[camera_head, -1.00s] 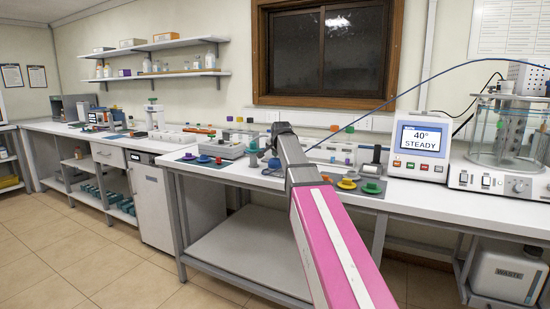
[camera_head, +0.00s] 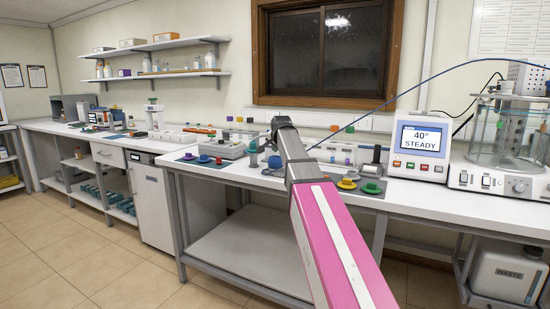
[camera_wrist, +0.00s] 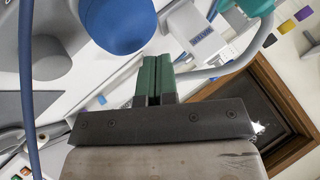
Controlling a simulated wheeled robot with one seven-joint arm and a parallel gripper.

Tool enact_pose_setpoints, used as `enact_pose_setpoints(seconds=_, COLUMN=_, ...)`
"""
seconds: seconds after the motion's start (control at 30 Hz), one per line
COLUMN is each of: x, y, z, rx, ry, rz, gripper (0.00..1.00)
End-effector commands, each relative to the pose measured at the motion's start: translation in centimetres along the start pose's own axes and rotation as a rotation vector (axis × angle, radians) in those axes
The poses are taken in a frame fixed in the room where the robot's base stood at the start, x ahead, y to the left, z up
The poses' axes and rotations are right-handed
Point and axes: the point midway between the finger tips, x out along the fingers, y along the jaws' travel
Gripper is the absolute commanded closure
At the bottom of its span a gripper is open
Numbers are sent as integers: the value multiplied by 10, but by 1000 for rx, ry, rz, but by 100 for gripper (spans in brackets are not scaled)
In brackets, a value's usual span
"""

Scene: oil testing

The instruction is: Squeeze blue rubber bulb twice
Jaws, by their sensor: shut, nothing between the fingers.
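The blue rubber bulb (camera_wrist: 115,22) fills the upper middle of the wrist view, partly cut off by the top edge. It looks round and undented where it shows. My gripper (camera_wrist: 152,62) has its green fingers pressed together with nothing between them. The fingertips are just below and right of the bulb in the picture; whether they touch it is unclear. In the head view the bulb (camera_head: 275,161) is a small blue ball on the bench, just beneath the end of my arm. My fingers are too small there to make out.
A grey tube and a teal part (camera_wrist: 254,6) are close to the fingers in the wrist view. A blue cable crosses both views. Colored items on mats, a display (camera_head: 421,139) and a glass bath (camera_head: 503,130) stand on the bench (camera_head: 235,172).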

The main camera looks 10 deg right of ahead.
Motion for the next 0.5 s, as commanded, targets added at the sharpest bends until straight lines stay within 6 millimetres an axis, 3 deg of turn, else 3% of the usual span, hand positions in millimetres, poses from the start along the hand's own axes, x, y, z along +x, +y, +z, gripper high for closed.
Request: enact_pose_setpoints(seconds=0.5, x=-6, y=-5, z=-5, rx=0, ry=1, rz=-1, gripper=100)
